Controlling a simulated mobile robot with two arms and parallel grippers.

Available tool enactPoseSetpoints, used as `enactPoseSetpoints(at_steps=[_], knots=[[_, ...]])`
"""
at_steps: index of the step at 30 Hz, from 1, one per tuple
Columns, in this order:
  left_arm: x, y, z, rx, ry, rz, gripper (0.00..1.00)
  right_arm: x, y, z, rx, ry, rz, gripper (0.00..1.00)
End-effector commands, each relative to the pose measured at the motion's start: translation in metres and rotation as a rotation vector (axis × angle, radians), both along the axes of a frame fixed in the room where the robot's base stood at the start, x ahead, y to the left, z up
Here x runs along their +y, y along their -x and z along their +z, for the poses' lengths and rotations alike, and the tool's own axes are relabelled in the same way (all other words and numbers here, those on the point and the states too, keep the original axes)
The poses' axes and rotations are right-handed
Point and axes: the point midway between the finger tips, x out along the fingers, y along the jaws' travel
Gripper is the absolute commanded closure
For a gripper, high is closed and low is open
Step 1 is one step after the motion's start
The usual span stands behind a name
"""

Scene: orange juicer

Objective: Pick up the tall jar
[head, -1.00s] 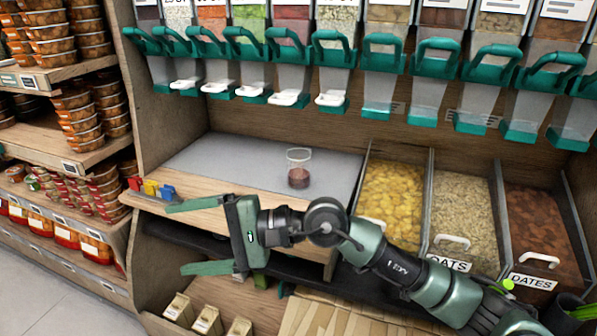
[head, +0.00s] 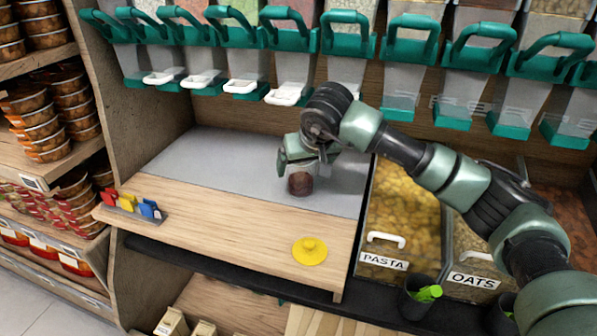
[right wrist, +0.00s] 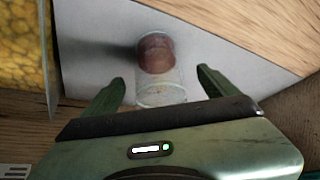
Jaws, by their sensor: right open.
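The tall jar (head: 300,184) is clear glass with dark red contents at its bottom. It stands on the grey mat at the back of the wooden shelf, and its upper part is hidden by my right gripper in the head view. In the right wrist view the jar (right wrist: 157,58) lies between and just beyond the two open fingers. My right gripper (right wrist: 161,80) is open and empty, pointing at the jar. In the head view the right gripper (head: 300,160) is right above and around the jar's top, its fingers partly hidden. My left gripper is not in view.
A grey mat (head: 215,165) covers the back of the wooden shelf (head: 225,222). A yellow lid-like disc (head: 310,251) lies at the front. Coloured clips (head: 131,205) stand front left. Dispensers with green handles (head: 240,45) hang above. The pasta bin (head: 400,215) is at right.

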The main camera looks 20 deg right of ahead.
Motion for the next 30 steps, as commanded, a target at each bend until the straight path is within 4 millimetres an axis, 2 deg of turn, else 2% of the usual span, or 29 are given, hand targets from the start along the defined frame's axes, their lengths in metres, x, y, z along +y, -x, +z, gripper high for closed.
enactPoseSetpoints(at_steps=[12, 21, 30], knots=[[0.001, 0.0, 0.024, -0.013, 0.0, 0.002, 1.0, -0.004, -0.029, -0.047, 0.001, -0.004, 0.001, 0.12], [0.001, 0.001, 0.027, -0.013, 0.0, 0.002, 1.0, -0.004, -0.031, -0.05, 0.0, -0.003, 0.001, 0.12], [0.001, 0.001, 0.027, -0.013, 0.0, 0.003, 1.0, -0.004, -0.031, -0.05, 0.0, -0.003, 0.001, 0.95]])
